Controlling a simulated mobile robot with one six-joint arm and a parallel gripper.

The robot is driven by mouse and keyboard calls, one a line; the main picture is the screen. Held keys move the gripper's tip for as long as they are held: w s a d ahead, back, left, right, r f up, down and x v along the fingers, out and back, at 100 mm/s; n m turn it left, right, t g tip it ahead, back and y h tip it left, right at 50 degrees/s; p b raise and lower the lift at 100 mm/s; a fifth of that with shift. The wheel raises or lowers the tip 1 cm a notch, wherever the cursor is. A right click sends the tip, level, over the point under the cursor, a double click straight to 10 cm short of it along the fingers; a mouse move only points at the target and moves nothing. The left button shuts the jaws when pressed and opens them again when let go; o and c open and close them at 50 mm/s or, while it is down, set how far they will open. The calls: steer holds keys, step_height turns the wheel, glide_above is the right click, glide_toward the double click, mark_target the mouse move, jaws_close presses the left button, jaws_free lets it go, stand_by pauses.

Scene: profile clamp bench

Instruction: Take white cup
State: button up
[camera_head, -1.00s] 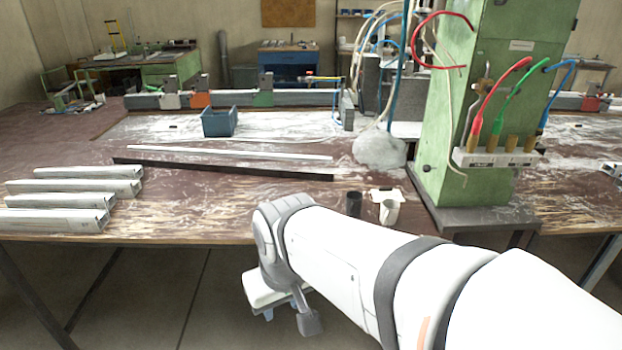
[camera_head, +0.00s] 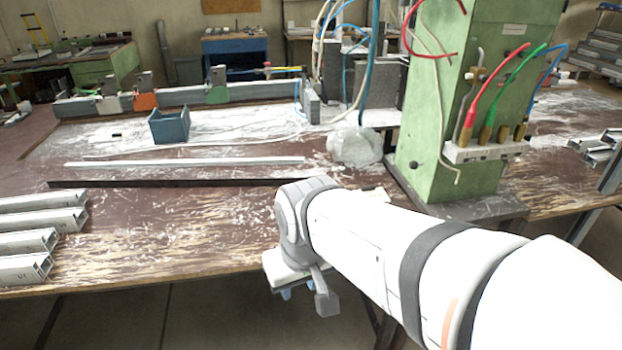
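The white cup is not visible now; my arm covers the part of the bench where it stood beside a dark cup. My gripper (camera_head: 298,291) hangs at the front edge of the bench, below the wrist joint. It is seen from behind and partly hidden by my wrist, so I cannot tell whether its fingers are open or shut. Nothing is seen held in it.
The worn bench (camera_head: 150,225) carries metal profiles (camera_head: 30,240) at left, a long white bar (camera_head: 185,162), a dark strip (camera_head: 180,183) and a blue bin (camera_head: 169,126). A green column (camera_head: 440,120) with hoses stands right. The middle front is clear.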

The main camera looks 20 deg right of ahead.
steer(key=w+d+f+m+t+h+b, duration=0.1)
steer(key=w+d+f+t+h+b, duration=0.25)
steer(key=d, duration=0.55)
steer(key=w+d+f+t+b, duration=0.3)
steer(key=w+d+f+b, duration=0.25)
steer(key=d, duration=0.25)
steer(key=w+d+f+m+t+h+b, duration=0.1)
steer(key=w+d+f+t+b, duration=0.3)
steer(key=d, duration=0.5)
steer(key=s+d+f+t+y+b, duration=0.1)
steer(key=s+d+f+t+b, duration=0.15)
steer(key=t+b, duration=0.25)
steer(key=shift+n+g, duration=0.25)
steer(key=shift+n, duration=0.05)
steer(key=w+d, duration=0.1)
steer(key=w, duration=0.1)
steer(key=w+d, duration=0.1)
steer(key=w, duration=0.2)
steer(key=w+d+f, duration=0.1)
steer(key=w, duration=0.2)
steer(key=shift+c, duration=0.2)
jaws_close()
